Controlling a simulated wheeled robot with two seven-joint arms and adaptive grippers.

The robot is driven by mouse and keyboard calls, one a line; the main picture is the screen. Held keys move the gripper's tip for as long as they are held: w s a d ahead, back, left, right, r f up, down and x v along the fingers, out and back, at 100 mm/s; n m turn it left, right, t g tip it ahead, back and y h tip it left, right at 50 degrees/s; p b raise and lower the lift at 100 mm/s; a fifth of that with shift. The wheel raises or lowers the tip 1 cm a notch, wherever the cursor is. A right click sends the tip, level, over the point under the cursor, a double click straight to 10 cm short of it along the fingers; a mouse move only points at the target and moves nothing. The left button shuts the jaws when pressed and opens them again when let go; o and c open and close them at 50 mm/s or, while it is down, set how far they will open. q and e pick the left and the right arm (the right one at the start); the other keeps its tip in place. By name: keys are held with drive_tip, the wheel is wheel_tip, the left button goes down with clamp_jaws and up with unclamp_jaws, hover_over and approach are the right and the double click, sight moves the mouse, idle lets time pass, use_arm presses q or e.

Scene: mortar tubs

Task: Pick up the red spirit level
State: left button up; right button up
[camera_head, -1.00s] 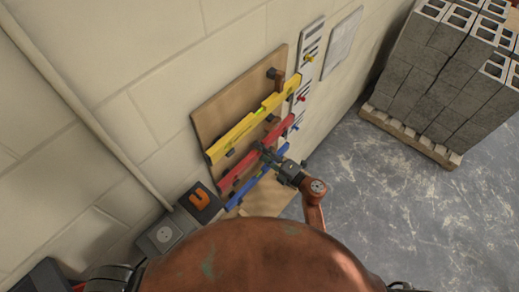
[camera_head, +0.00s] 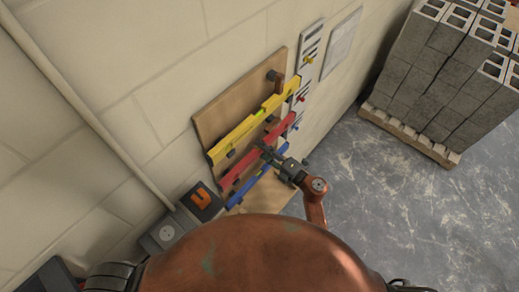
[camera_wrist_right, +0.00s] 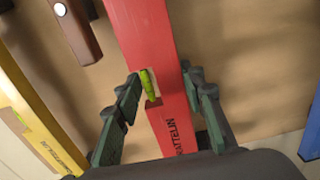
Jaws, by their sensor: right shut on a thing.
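The red spirit level (camera_head: 240,163) lies between a yellow level and a blue level at the wooden wall board. In the right wrist view the red level (camera_wrist_right: 147,40) runs between the two fingers, with its green vial and dark lettering showing. My right gripper (camera_head: 266,151) is shut on the red level near its middle; in the right wrist view the gripper (camera_wrist_right: 160,100) has a finger on each side of it. Whether the level still rests on its pegs cannot be told. My left gripper is not in view.
The yellow level (camera_head: 245,124) is above the red one and the blue level (camera_head: 250,188) below, both close. Dark pegs stick out of the board (camera_head: 210,118). A pallet of grey blocks (camera_head: 440,85) stands at the right, with clear floor before it.

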drive_tip(key=p+v, duration=0.1)
drive_tip(key=v, duration=0.8)
drive_tip(key=shift+s+d+p, duration=0.15)
drive_tip(key=shift+d+p, duration=0.05)
drive_tip(key=shift+p, duration=0.1)
